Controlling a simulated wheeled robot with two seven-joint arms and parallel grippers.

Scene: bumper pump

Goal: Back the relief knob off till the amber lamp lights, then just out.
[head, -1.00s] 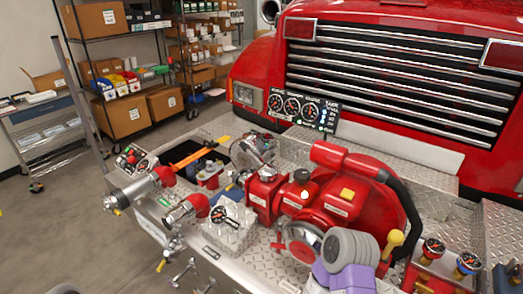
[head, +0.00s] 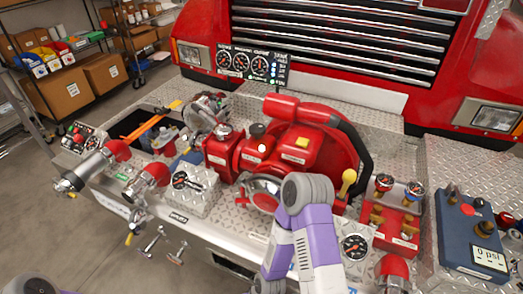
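I cannot tell for sure which part is the relief knob. Candidates are a black knob (head: 257,130) on top of the red pump (head: 325,140) and a yellow ball-topped knob (head: 349,176) at its right. A small pale-orange round spot (head: 261,148) shows on the pump below the black knob; whether it is the amber lamp, and lit, is unclear. My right arm, purple and white with a grey joint, stands in front of the pump's lower middle. Its gripper is hidden or out of view.
A gauge panel (head: 254,66) stands behind the pump. A red block with two gauges (head: 395,215) is at the right, beside a blue box (head: 472,238) reading 0 psi. Red-and-silver outlets (head: 145,185) jut out at the left. The diamond-plate deck (head: 205,232) is crowded.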

